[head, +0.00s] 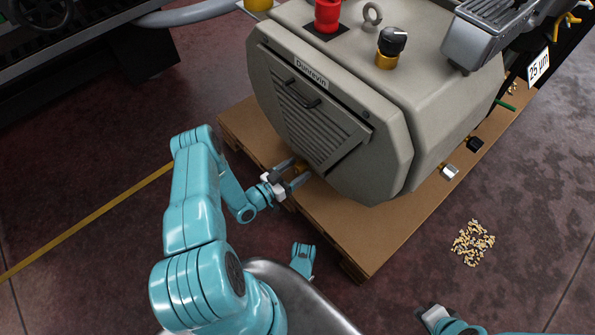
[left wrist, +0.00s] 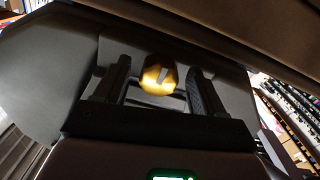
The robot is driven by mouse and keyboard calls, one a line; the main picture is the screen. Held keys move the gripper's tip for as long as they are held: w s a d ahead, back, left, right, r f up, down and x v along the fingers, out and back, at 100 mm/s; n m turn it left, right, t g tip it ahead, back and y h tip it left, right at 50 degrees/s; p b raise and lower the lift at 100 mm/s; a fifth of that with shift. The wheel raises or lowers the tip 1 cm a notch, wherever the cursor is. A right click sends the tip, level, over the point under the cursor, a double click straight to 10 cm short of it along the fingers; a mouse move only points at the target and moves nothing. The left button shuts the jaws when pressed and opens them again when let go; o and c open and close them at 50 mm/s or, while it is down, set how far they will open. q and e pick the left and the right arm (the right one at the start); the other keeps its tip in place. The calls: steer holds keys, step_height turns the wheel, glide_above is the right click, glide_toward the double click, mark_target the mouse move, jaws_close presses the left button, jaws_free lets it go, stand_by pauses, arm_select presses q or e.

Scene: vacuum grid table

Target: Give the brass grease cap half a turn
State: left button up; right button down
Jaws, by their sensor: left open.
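The brass grease cap (left wrist: 160,78) shows in the left wrist view as a rounded golden cap with a pale mark across its face. In the head view a small brass bit (head: 301,167) shows at the lower front of the grey machine, partly hidden by the fingers. My left gripper (head: 294,173) is open there. In the left wrist view its dark fingers (left wrist: 160,88) stand on either side of the cap, with gaps visible on both sides. My right gripper (head: 431,314) is partly in view at the bottom edge; its jaw state is unclear.
The grey machine (head: 335,110) stands on a brown pallet (head: 375,240). On top are a red fitting (head: 327,15), a lifting eye (head: 372,14) and a black knob (head: 392,41) on a brass base. A silver-capped fitting (head: 450,171) sticks out at right. Small pale pieces (head: 472,243) lie on the floor.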

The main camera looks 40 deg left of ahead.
arm_select(q)
steer(key=shift+w, duration=0.4)
steer(key=c, duration=1.1)
steer(key=shift+o, duration=0.2)
steer(key=shift+m, duration=0.3)
